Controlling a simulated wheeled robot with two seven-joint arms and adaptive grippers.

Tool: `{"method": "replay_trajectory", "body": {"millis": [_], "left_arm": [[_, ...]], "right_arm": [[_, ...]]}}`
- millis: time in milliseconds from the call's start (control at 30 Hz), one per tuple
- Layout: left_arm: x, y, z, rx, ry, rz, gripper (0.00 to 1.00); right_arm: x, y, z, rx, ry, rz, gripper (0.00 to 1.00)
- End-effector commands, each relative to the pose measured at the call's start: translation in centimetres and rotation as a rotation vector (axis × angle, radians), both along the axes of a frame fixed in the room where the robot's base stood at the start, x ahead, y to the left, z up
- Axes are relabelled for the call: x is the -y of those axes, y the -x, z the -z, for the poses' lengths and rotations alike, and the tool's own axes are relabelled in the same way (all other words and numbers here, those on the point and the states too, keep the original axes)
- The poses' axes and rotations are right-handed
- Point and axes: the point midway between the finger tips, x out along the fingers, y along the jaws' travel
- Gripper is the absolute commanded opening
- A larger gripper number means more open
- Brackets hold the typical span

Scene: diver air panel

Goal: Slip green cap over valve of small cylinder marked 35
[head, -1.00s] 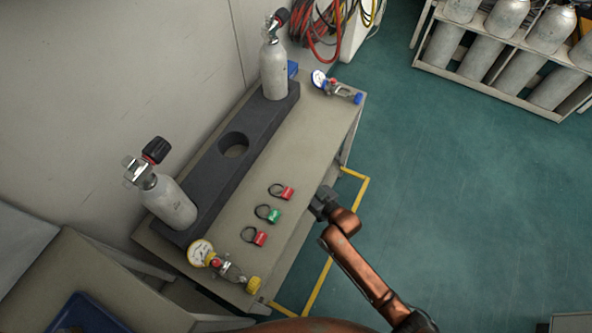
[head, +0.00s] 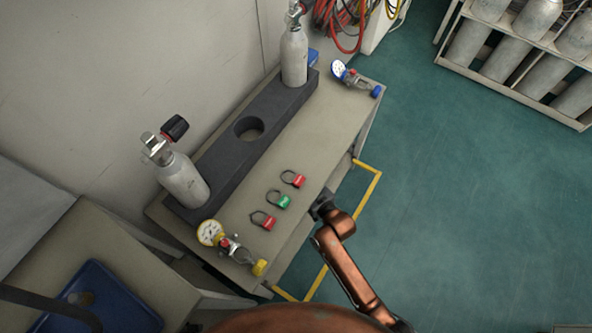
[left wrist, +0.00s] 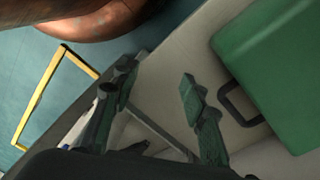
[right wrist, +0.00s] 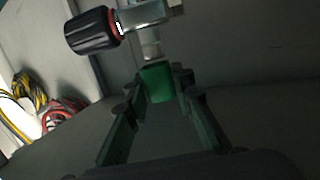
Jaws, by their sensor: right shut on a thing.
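In the right wrist view my right gripper (right wrist: 157,85) is shut on a small green piece, which looks like the green cap (right wrist: 157,80). A metal valve with a black, red-ringed knob (right wrist: 93,31) shows just beyond and above it; I cannot tell whether they touch. In the head view two small grey cylinders (head: 183,181) (head: 294,58) stand at the ends of a dark rack (head: 208,165). No number is readable. The right arm (head: 345,262) ends beside the table's front edge, its fingertips hidden. My left gripper (left wrist: 155,85) is open and empty.
A green looped tag (head: 283,202) lies between two red ones (head: 297,180) (head: 267,221) on the table. Yellow (head: 212,233) and blue (head: 339,70) gauges lie at its ends. The left wrist view shows a large green case (left wrist: 285,65). A blue tray (head: 125,300) is lower left.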

Motion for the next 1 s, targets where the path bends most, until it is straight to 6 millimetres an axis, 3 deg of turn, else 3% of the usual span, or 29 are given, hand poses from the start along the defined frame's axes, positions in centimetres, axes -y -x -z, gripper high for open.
{"method": "replay_trajectory", "body": {"millis": [1000], "left_arm": [[0.1, 0.0, 0.1, 0.001, 0.001, 0.001, 0.4]], "right_arm": [[-0.2, 0.3, 1.3, 0.0, 0.0, 0.0, 0.13]]}}
